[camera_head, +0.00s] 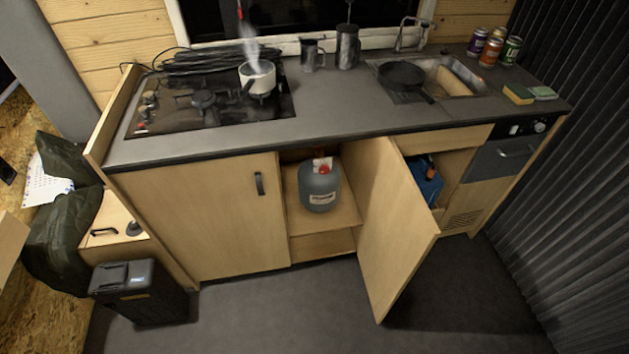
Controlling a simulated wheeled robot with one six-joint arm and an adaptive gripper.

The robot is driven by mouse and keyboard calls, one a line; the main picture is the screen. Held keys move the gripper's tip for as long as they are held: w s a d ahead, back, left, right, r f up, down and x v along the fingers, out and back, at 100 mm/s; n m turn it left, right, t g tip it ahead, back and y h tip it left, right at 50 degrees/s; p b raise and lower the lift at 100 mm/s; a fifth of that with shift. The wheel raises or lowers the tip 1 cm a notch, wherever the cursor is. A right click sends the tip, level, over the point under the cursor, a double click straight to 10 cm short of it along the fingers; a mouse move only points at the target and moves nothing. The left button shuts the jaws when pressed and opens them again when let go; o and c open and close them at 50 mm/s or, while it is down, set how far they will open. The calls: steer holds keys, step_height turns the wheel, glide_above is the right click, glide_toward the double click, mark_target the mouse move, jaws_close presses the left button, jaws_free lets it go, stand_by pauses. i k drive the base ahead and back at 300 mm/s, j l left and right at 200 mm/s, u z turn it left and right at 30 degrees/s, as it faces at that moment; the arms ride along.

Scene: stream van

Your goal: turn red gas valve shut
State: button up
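The red gas valve (324,169) sits on top of a grey gas bottle (320,189), which stands upright on a shelf inside the lower cabinet. A small white part shows just above the valve, and the bottle has a white label on its front. The cabinet door (390,220) stands open to the right of the bottle, so the bottle is exposed from the front. Whether the valve is open or shut cannot be told at this size. My gripper is not in view.
A steaming white pot (258,77) stands on the hob (200,105). The open door juts over the floor. A black bin (138,291) stands at the lower left. A blue container (426,182) sits behind the door. Floor (270,310) before the bottle is clear.

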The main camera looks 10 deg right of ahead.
mark_target(324, 169)
steer(key=i, duration=1.05)
steer(key=l, duration=0.05)
